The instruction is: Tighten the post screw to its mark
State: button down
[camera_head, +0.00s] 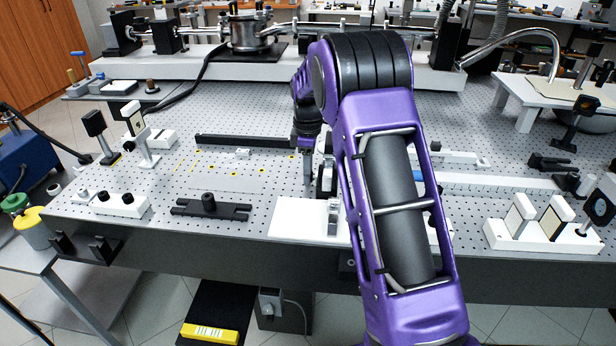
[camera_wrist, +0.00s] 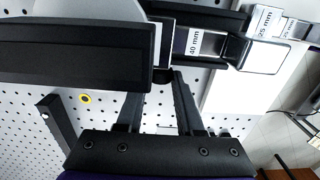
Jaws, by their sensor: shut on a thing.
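My gripper (camera_head: 308,178) points down over the optical table, just left of a dark upright mount (camera_head: 325,181). In the wrist view my gripper (camera_wrist: 163,82) is shut on a small dark part, apparently the post screw (camera_wrist: 162,88), mostly hidden between the fingertips. The screw's mark cannot be made out. A black block (camera_wrist: 75,58) fills the upper left, close to the fingers. A holder labelled "40 mm" (camera_wrist: 194,43) stands just beyond the fingertips, with a "25 mm" label (camera_wrist: 264,22) to its right.
A white plate (camera_head: 285,218) lies at the table's front edge. A long black bar (camera_head: 235,142) lies behind my gripper. A black clamp (camera_head: 209,207) lies to the left, and a white optics rack (camera_head: 543,236) to the right. Perforated table (camera_head: 232,107) is open behind the bar.

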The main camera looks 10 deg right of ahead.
jog(key=t+b, duration=0.2)
jog(key=b, duration=0.1)
jog(key=shift+s+f+h+b, duration=0.2)
jog(key=shift+f+h+b, duration=0.1)
jog(key=shift+r+t+b, duration=0.25)
jog(key=shift+t+b, duration=0.35)
jog(key=shift+b, duration=0.15)
jog(key=c, duration=0.5)
grip_release()
jog(key=shift+c, duration=0.2)
jog(key=shift+s, duration=0.1)
jog(key=shift+a+r, duration=0.1)
jog(key=p+v, duration=0.2)
jog(key=v, duration=1.5)
jog(key=shift+a+p, duration=0.25)
jog(key=shift+p, duration=0.15)
jog(key=shift+r, duration=0.15)
